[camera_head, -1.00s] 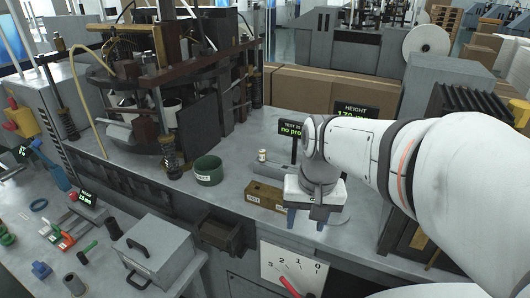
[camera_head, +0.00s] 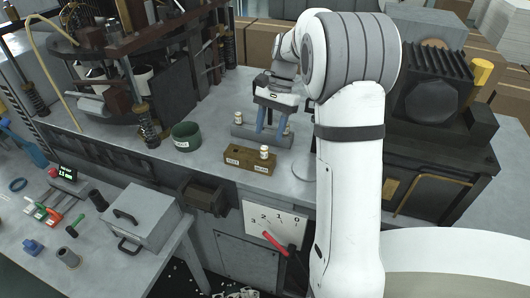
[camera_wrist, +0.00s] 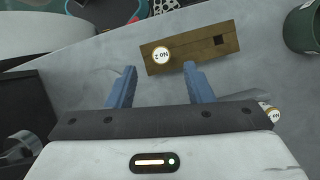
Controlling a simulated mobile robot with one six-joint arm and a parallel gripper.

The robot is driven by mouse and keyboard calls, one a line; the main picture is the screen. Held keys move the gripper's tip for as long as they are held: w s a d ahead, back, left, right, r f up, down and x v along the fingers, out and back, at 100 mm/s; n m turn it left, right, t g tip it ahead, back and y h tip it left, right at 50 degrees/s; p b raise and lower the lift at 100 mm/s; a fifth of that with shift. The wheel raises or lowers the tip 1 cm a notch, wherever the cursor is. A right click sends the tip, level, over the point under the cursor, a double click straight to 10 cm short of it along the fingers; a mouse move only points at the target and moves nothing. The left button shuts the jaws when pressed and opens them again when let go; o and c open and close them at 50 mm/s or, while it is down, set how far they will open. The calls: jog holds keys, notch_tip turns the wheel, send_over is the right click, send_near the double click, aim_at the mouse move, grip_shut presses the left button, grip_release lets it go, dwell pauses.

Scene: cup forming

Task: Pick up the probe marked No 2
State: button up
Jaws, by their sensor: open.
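The probe marked No 2 (camera_wrist: 162,55) stands in the wooden block (camera_wrist: 205,47), its round white top showing the label upside down in the wrist view. In the head view it is the white-topped piece (camera_head: 264,153) near the right end of the block (camera_head: 237,158). My gripper (camera_wrist: 160,67) is open and empty, its blue fingers apart. In the wrist view the probe appears just beyond the gap between the fingertips. In the head view my gripper (camera_head: 271,126) is behind the block, by the grey holder. Another probe (camera_head: 238,117) stands at that holder's left end.
The grey holder (camera_head: 252,137) lies behind the wooden block. A dark green cup (camera_head: 186,137) stands to the left. A forming machine (camera_head: 110,70) is at the back left. The worktop between cup and block is clear.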

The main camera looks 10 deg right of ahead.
aim_at(265, 147)
jog(key=p+x, duration=0.1)
jog(key=x, duration=0.5)
jog(key=shift+a+f, duration=0.1)
jog(key=shift+a, duration=0.1)
jog(key=shift+c, duration=0.4)
grip_shut()
